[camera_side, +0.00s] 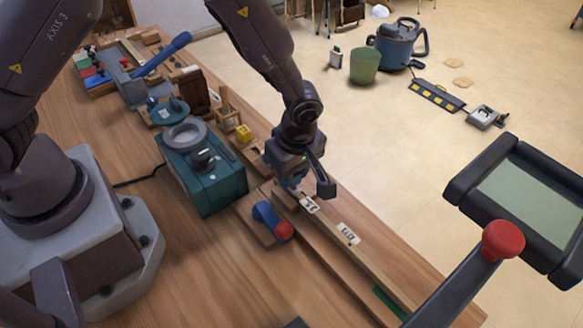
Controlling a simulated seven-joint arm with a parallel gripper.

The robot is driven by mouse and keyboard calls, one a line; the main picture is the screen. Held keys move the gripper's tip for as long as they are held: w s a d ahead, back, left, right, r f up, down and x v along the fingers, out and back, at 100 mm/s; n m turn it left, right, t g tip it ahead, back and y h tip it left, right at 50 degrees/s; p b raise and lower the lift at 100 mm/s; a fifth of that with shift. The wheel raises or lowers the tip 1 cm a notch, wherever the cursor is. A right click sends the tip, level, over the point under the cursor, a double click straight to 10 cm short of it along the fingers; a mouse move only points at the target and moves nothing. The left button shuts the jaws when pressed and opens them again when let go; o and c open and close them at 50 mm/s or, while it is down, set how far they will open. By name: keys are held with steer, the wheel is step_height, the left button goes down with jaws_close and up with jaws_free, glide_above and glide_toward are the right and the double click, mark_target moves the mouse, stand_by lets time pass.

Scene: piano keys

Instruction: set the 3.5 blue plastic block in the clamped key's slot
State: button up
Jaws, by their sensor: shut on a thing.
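My gripper (319,185) hangs over the bench's far right side, above a long wooden key (345,255). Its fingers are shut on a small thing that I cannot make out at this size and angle. The 3.5 blue plastic block cannot be clearly picked out. A small white label (309,204) lies just below the gripper, and a second white label (348,234) lies further along the wood. The key's slot is not visible.
A teal box with a round grey top (205,165) stands left of the gripper. A yellow block (243,133) and wooden parts stand behind it. A red-knobbed lever (500,242) rises at the right front. The bench front (220,285) is mostly clear.

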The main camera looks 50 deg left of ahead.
steer(key=shift+f, duration=0.3)
stand_by(0.6)
steer(key=o, duration=1.4)
steer(key=shift+r, duration=3.55)
